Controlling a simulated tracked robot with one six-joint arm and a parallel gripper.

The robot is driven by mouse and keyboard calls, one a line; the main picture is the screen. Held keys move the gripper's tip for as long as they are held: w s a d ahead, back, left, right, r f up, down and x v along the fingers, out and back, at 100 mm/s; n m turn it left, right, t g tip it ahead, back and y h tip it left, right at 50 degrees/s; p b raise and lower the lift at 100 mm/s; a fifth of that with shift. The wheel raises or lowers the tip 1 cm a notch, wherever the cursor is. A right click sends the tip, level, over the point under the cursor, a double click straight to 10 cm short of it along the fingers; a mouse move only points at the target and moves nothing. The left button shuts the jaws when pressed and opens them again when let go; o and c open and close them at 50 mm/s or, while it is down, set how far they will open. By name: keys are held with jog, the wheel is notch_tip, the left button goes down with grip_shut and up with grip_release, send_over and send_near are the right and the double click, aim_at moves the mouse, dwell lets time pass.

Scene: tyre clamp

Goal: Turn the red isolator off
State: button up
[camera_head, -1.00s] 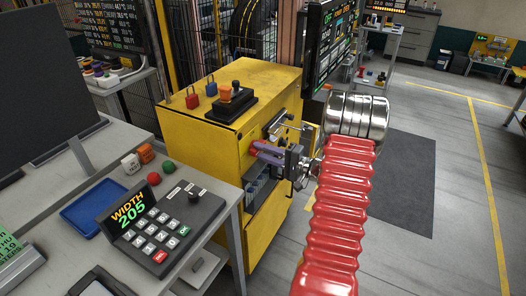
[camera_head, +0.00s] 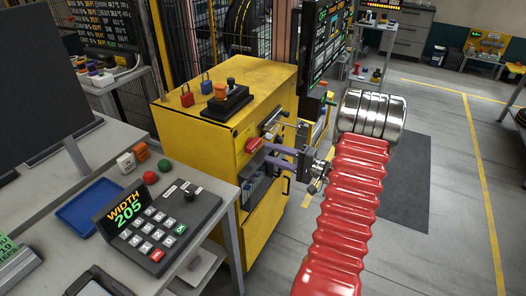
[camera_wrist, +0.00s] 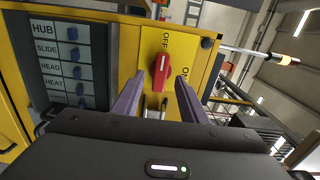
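The red isolator (camera_head: 253,145) is a red handle on the side face of the yellow cabinet (camera_head: 195,140). In the wrist view its handle (camera_wrist: 162,72) lies along the line to the word OFF, with its white mark at the OFF end. The word ON is to its right. My gripper (camera_head: 268,156) is open and empty, its two purple fingers apart. In the wrist view my gripper (camera_wrist: 158,80) has a finger on each side of the handle in the picture. The head view shows the fingertips near the handle, a little below and right of it, apparently clear of it.
A labelled panel (camera_wrist: 70,65) with several blue switches is left of the isolator. A desk keypad (camera_head: 158,228) stands at front left. Red and blue padlocks (camera_head: 187,96) sit on the cabinet. A monitor (camera_head: 325,45) hangs behind. Floor at right is open.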

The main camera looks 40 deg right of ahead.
jog(key=v, duration=0.7)
jog(key=shift+s, duration=0.35)
jog(key=shift+d, duration=0.1)
